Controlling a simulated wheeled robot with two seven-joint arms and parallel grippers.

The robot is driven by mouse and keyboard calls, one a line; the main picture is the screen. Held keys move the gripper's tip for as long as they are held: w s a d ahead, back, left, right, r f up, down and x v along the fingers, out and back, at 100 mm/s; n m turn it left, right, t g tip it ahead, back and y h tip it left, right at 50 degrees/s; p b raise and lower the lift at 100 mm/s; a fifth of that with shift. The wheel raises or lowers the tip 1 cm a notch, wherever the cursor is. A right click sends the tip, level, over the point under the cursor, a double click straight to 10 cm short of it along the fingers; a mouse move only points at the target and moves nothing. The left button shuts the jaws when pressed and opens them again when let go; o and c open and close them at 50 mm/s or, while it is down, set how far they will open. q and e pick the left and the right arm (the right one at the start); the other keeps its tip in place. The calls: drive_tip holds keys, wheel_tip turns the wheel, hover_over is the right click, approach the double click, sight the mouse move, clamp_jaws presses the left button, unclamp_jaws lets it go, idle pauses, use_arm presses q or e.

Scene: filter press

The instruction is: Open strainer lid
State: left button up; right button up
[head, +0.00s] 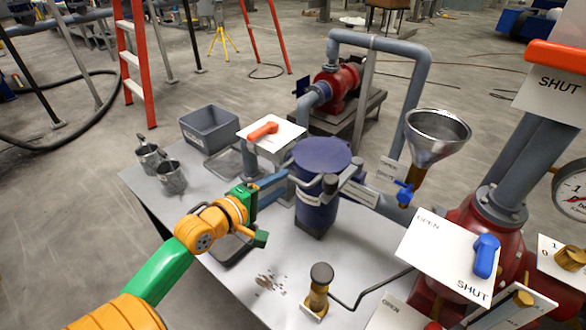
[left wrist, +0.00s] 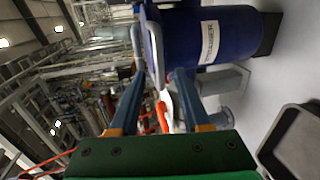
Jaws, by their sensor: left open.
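The strainer is a dark blue cylinder (head: 316,212) standing on the grey table, with a round blue lid (head: 322,155) that lies flat on top. Grey bars and a dark knob (head: 330,183) sit around the lid's rim. In the left wrist view the strainer body (left wrist: 222,35) appears sideways with a white label, and a grey bar handle (left wrist: 154,48) crosses near the fingertips. My left gripper (head: 282,180) is open at the strainer's left side, its blue fingers (left wrist: 160,74) pointing at the bar. I cannot tell whether they touch it. My right gripper is not in view.
A grey bin (head: 209,128), metal cups (head: 171,177) and a dark tray (head: 232,245) are on the left of the table. A red-handled valve (head: 263,131) stands behind the gripper. A funnel (head: 437,135) and red piping are at right. A brass-coloured post (head: 318,290) stands in front.

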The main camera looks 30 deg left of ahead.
sight(291, 179)
use_arm(q)
drive_tip(key=x, duration=0.4)
drive_tip(key=shift+w+d, duration=0.2)
drive_tip(key=shift+d, duration=0.05)
drive_tip(key=shift+w+a+f, duration=0.1)
drive_tip(key=shift+w+f, duration=0.05)
drive_tip(key=shift+w, duration=0.05)
drive_tip(key=shift+s, duration=0.15)
drive_tip(key=shift+c, duration=0.7)
clamp_jaws()
